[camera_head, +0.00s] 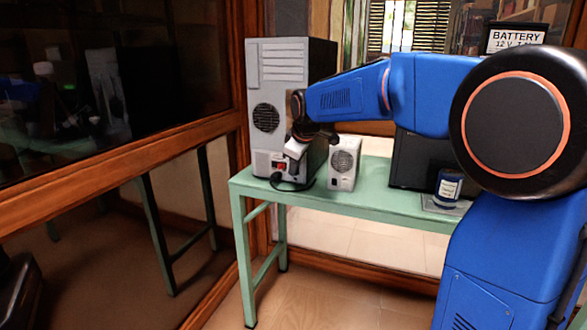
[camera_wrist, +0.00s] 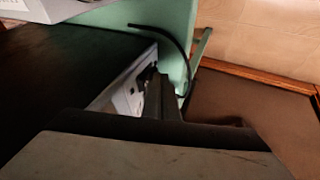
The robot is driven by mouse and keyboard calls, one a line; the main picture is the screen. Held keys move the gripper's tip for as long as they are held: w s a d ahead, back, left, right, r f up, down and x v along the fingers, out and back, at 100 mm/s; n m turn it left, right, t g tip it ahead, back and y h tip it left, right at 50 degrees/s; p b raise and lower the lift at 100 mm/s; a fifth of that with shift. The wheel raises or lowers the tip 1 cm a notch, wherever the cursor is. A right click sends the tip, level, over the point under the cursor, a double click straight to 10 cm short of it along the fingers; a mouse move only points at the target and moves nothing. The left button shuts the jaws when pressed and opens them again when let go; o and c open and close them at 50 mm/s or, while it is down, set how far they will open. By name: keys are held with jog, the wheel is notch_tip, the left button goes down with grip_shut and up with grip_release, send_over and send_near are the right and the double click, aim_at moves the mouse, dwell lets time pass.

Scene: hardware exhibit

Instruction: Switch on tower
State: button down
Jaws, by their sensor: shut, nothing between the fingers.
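The tower (camera_head: 276,78) is a grey computer case with a dark side, upright on the green table, its panel with vents and sockets facing out. A small red switch (camera_head: 280,165) is low on that panel, above a plugged black cable (camera_head: 290,187). My gripper (camera_head: 291,162) is shut and empty, pointing down at the panel just right of the switch. In the wrist view the shut fingers (camera_wrist: 156,88) reach to the pale panel edge (camera_wrist: 124,95) of the tower. The switch is hidden there, and I cannot tell whether the fingers touch it.
The green table (camera_head: 390,205) also holds a small white power supply (camera_head: 344,164) right of the tower, a black box (camera_head: 420,160) and a blue-and-white can (camera_head: 447,188). A wood-framed glass wall (camera_head: 120,160) stands close on the left. The floor in front is clear.

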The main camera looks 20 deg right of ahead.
jog(key=shift+w+d+f, duration=0.15)
jog(key=shift+f, duration=0.05)
jog(key=shift+r, duration=0.1)
jog(key=shift+r, duration=0.75)
